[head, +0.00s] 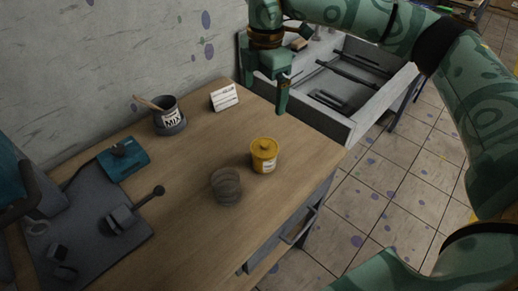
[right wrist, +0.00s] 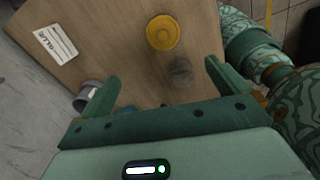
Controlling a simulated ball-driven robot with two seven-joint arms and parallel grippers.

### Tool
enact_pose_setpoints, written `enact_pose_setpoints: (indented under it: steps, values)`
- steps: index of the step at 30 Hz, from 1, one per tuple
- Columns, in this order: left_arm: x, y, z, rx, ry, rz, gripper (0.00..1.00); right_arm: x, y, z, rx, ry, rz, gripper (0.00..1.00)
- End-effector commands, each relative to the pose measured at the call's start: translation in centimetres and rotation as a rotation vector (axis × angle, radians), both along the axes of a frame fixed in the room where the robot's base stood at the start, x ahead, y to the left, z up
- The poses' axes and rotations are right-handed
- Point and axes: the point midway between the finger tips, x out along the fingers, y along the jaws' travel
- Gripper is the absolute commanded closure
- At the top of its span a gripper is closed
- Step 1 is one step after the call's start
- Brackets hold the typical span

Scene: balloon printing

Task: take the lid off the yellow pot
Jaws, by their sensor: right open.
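The yellow pot (head: 264,160) stands upright on the wooden table, with its yellow lid (head: 264,146) on top. In the right wrist view the lid (right wrist: 162,32) shows from above, beyond the fingertips. My right gripper (head: 283,92) hangs above the table's back right edge, behind the pot and apart from it. In the right wrist view my right gripper (right wrist: 160,72) has its two fingers spread wide with nothing between them. My left gripper is not seen in either view.
A dark round ribbed object (head: 226,187) stands left of the pot. A grey MIX pot (head: 169,117) with a stick, a white card (head: 224,96) and a teal block (head: 122,158) stand farther left on the wooden table (head: 190,200). A grey sink (head: 345,85) lies behind right.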

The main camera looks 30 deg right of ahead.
Motion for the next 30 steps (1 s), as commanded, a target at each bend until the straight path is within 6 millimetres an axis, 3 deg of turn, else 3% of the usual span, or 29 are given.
enact_pose_setpoints:
  steps: [5, 15, 23, 30]
  values:
    - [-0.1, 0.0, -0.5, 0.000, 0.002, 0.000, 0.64, -0.3, -0.3, -2.2, -0.019, 0.019, -0.078, 0.00]
    - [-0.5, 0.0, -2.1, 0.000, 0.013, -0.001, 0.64, -0.3, -0.3, -10.0, -0.015, 0.017, -0.073, 0.00]
    - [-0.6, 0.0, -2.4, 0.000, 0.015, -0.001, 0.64, -0.3, -0.4, -11.8, -0.015, 0.014, -0.071, 0.00]
    - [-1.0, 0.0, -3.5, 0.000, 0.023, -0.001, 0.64, -0.5, -0.8, -15.6, -0.015, 0.017, -0.071, 0.00]
